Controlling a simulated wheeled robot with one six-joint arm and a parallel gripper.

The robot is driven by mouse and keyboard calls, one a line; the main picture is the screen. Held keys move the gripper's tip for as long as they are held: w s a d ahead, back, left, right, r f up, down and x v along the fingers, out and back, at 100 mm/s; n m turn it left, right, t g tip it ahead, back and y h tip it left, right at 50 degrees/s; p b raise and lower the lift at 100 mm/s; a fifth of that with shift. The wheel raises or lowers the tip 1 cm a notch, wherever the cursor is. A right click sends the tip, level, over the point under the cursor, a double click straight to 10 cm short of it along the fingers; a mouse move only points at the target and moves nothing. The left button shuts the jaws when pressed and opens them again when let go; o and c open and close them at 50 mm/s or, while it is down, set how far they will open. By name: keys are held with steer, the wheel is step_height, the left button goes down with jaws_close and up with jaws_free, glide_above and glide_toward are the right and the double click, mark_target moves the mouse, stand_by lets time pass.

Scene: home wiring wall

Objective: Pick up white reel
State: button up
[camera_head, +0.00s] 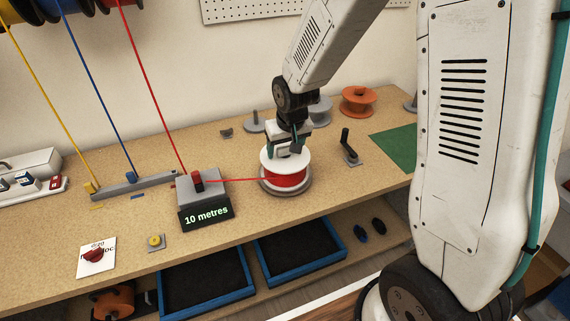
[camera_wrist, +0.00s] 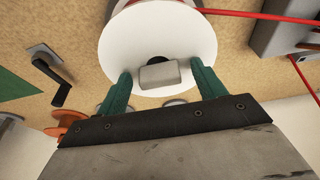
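The white reel (camera_head: 284,160), wound with red wire, sits on a round grey base (camera_head: 284,189) on the workbench. A red wire runs from it left to the grey counter box (camera_head: 203,184) whose display reads "10 metres". My gripper (camera_head: 287,150) is directly over the reel. In the wrist view, the reel's white top disc (camera_wrist: 190,35) fills the upper middle. My gripper (camera_wrist: 161,72) is open there, with its green fingers on either side of a grey block (camera_wrist: 159,75) at the reel's centre. Gaps show between block and fingers; I cannot tell whether the fingertips touch the disc.
A black crank handle (camera_head: 348,148) stands right of the reel, before a green mat (camera_head: 395,146). An orange reel (camera_head: 358,101) and a grey reel (camera_head: 320,110) stand behind. Blue-rimmed trays (camera_head: 302,270) lie below the bench front. A yellow button (camera_head: 155,241) is front left.

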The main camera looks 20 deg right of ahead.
jaws_close()
steer(key=shift+r, duration=0.15)
